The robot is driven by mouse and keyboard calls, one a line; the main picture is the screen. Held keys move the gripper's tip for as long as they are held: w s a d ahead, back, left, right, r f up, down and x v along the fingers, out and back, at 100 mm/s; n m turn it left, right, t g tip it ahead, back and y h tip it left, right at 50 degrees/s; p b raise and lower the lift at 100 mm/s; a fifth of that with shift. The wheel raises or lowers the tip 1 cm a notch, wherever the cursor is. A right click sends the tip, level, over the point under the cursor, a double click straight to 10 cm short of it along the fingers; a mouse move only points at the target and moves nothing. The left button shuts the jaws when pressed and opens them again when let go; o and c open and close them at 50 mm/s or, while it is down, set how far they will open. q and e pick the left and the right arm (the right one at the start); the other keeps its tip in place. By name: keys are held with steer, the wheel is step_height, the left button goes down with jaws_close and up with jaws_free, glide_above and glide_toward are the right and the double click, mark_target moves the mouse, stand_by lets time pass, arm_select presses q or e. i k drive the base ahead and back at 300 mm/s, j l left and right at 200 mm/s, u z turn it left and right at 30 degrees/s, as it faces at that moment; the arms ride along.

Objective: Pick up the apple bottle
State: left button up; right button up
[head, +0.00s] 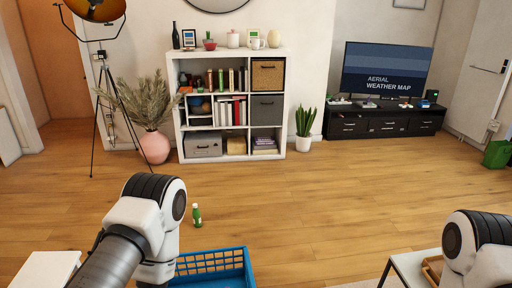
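A small green bottle with a pale cap (196,215) stands upright beyond the blue crate, just right of my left arm in the head view. It looks like the apple bottle, but its label is too small to read. It appears to stand on the wooden floor. Parts of both my arms show at the bottom of the view, the left one close beside the bottle and the right one at the far right. Neither gripper shows, so I cannot see whether they hold anything.
A blue crate (245,252) is at the bottom, partly behind my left arm. A white surface (45,268) is at lower left and a white-topped table (408,266) at lower right. A white cube shelf (232,51) stands against the back wall. The middle floor is clear.

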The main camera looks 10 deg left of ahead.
mark_target(196, 212)
steer(key=i+l+z, duration=0.1)
steer(key=i+l, duration=0.15)
steer(key=i, duration=0.3)
steer(key=i+l+z, duration=0.15)
steer(key=i, duration=0.45)
steer(key=i+l+z, duration=0.1)
steer(key=i, duration=0.45)
steer(key=i+j+u, duration=0.2)
steer(key=i+u, duration=0.15)
steer(key=i, duration=0.45)
steer(key=i+u, duration=0.3)
steer(key=i, duration=0.5)
steer(key=i+l+u, duration=0.2)
steer(key=i+u, duration=0.15)
steer(key=i, duration=0.45)
steer(key=i+u, duration=0.35)
steer(key=i+l+u, duration=0.1)
steer(key=i+u, duration=0.2)
steer(key=i, duration=0.25)
steer(key=i+l+u, duration=0.35)
steer(key=i+j+u, duration=0.1)
steer(key=u, duration=0.3)
steer(key=i+u, duration=0.4)
steer(key=i+l+u, duration=0.1)
steer(key=u, duration=0.3)
steer(key=i+l+u, duration=0.15)
steer(key=u, duration=0.3)
steer(key=i+l+u, duration=0.25)
steer(key=u, duration=0.15)
steer(key=i, duration=0.05)
